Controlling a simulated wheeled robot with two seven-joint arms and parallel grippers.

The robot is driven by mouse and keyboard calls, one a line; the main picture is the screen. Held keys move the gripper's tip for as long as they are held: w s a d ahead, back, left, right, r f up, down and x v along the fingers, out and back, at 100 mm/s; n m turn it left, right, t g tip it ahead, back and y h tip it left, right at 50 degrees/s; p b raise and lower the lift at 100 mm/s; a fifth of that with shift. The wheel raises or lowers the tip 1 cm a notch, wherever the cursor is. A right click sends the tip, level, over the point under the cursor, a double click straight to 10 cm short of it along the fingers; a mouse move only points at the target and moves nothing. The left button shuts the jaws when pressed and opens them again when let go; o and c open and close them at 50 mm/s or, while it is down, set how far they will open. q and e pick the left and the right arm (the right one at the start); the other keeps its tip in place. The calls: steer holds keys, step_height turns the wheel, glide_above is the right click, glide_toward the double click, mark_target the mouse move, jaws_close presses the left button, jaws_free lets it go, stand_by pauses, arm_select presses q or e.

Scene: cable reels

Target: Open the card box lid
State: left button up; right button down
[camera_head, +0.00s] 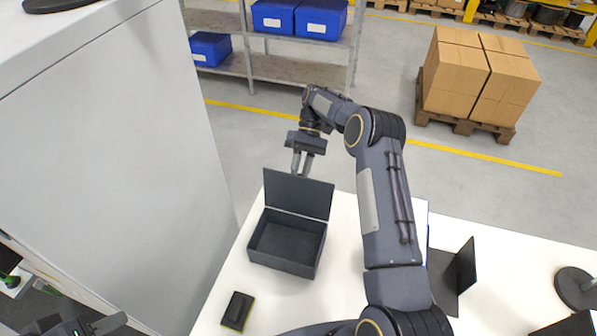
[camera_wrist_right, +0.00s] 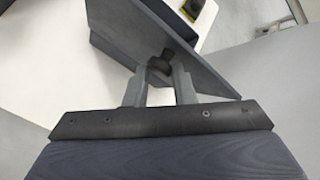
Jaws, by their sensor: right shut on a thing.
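The dark grey card box (camera_head: 251,253) stands on the white table, its inside visible and empty. Its lid (camera_head: 298,194) is raised and stands steeply up from the back edge. My right gripper (camera_head: 300,172) is behind the lid's top edge, coming down from above. In the right wrist view the lid (camera_wrist_right: 190,62) slants across, and the right gripper (camera_wrist_right: 159,82) is shut on a small dark knob (camera_wrist_right: 160,66) on its outer face. My left gripper (camera_head: 108,323) shows only in part at the bottom left, away from the box; its opening is unclear.
A small black block with yellow edges (camera_head: 238,311) lies in front of the box. A dark upright panel (camera_head: 466,265) and a round black base (camera_head: 575,288) stand on the table's right. A tall white cabinet (camera_head: 120,130) is at left.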

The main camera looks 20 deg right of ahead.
steer(key=shift+s+d+f, duration=0.25)
steer(key=shift+s+f, duration=0.1)
steer(key=shift+f, duration=0.4)
steer(key=c, duration=1.5)
jaws_free()
steer(key=shift+c, duration=0.2)
steer(key=o, duration=0.4)
steer(key=shift+d, duration=0.2)
steer(key=shift+a, duration=0.15)
steer(key=shift+r, duration=0.1)
